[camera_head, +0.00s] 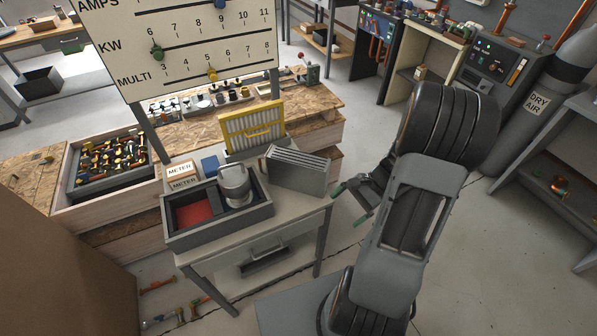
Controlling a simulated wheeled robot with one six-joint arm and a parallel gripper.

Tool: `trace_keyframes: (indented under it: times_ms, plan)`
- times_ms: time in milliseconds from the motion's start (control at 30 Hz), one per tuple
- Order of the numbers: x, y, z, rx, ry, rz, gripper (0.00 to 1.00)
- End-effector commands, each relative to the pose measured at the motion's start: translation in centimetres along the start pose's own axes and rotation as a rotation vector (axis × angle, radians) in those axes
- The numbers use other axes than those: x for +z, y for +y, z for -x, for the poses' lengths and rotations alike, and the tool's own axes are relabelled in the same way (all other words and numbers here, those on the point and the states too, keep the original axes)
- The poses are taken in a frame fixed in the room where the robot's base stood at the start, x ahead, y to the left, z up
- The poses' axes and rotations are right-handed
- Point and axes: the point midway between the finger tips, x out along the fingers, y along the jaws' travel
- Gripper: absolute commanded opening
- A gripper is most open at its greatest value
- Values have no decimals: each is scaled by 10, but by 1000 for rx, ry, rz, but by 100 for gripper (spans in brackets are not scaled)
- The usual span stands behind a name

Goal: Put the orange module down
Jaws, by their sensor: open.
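My gripper (351,206) is at the end of my arm, right of the small grey table (296,232). Its green-tipped fingers are apart and nothing shows between them. I cannot make out a clearly orange module. The closest in colour is a yellow-framed ribbed panel (252,128), standing upright at the back of the table. My gripper is apart from it, to its right and nearer. A grey finned block (297,171) stands on the table between the panel and my gripper.
An open grey box (219,232) with a red lining and a grey rounded part (234,184) fills the table's front left. A large gauge board (190,48) rises behind. Loose parts (180,313) lie on the floor at lower left.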

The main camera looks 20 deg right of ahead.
Motion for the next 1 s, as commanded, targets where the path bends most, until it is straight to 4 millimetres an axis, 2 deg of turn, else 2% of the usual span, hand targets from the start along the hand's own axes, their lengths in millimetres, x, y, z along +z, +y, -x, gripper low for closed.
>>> trace_keyframes:
  times_ms: [33, 167, 300, 400, 500, 600, 800, 1000]
  plan:
    - [-16, 2, -4, -90, -85, -114, 95]
    - [-45, -6, -3, -327, -281, -337, 95]
    - [-73, -19, 11, -568, -465, -499, 95]
    - [-84, -29, 25, -689, -559, -551, 95]
    - [-87, -38, 36, -757, -619, -570, 95]
    - [-82, -51, 38, -786, -654, -575, 95]
    - [-70, -80, 22, -791, -665, -578, 95]
    - [-62, -102, 6, -792, -662, -577, 95]
